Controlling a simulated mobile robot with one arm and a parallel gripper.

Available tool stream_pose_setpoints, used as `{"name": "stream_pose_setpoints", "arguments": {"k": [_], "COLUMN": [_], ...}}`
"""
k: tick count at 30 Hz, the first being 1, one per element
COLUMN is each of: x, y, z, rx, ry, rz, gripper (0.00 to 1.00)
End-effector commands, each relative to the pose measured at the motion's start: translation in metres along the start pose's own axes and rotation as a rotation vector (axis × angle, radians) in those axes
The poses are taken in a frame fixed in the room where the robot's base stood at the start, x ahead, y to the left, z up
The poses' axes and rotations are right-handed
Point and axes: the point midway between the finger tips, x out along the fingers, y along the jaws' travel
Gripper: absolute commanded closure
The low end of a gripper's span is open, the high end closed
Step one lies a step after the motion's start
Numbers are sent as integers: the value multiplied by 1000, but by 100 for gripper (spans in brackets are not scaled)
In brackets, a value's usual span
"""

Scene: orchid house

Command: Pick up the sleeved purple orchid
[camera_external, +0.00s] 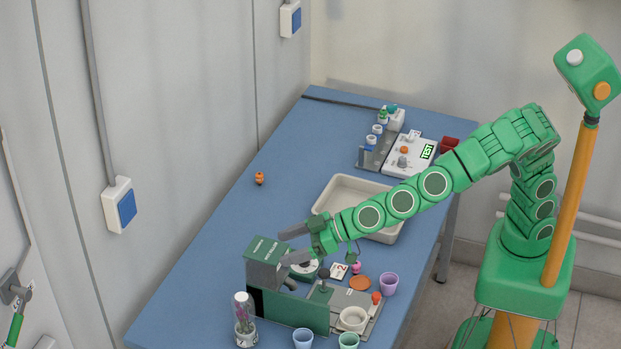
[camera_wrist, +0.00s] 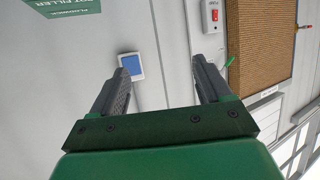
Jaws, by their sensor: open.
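The sleeved purple orchid (camera_external: 244,318) stands upright at the near end of the blue table, in a clear sleeve with purple inside. It is beside the dark green machine's left front corner. My gripper (camera_external: 287,247) is open and empty, over the top of that machine, behind and to the right of the orchid and higher than it. In the wrist view my gripper (camera_wrist: 160,78) shows two dark fingers spread apart with only wall between them. The orchid is not visible in the wrist view.
The pot filler machine (camera_external: 290,309) stands close to the orchid. Small cups, including a blue one (camera_external: 303,339) and a purple one (camera_external: 389,284), are nearby. A beige tray (camera_external: 326,200) lies farther back.

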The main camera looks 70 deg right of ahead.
Motion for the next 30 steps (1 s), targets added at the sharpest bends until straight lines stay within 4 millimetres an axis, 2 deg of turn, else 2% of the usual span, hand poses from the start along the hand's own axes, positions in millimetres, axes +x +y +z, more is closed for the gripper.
{"name": "stream_pose_setpoints", "arguments": {"k": [16,23,27,30], "x": [10,21,34,41], "y": [-1,-3,-2,-2], "z": [25,53,87,104], "rx": [0,3,0,0], "ry": [-1,-2,-9,-4], "rz": [-2,-5,-3,-3], "gripper": [22,22,22,22]}}
